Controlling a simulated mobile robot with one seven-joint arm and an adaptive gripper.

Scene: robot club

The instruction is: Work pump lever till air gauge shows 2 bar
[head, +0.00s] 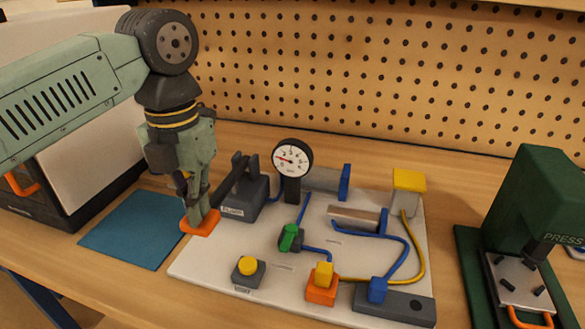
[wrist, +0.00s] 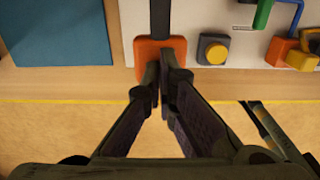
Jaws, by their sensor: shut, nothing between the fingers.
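The pump lever is a dark bar ending in an orange handle (head: 200,227), slanting down from the grey pump block (head: 251,192) at the board's left end. The handle also shows in the wrist view (wrist: 147,47). My gripper (head: 208,214) is shut and empty, its fingertips over the orange handle; whether they touch it I cannot tell. In the wrist view its fingertips (wrist: 165,60) overlap the handle's near part. The round white air gauge (head: 292,158) stands behind the pump block. Its red needle points left; the exact value is too small to read.
The white board (head: 210,263) also carries a yellow button (head: 248,265), a green valve (head: 289,238), an orange block with a yellow top (head: 322,284), cylinders and hoses. A blue mat (head: 135,230) lies left, a green press (head: 535,215) stands right. A pegboard rises behind.

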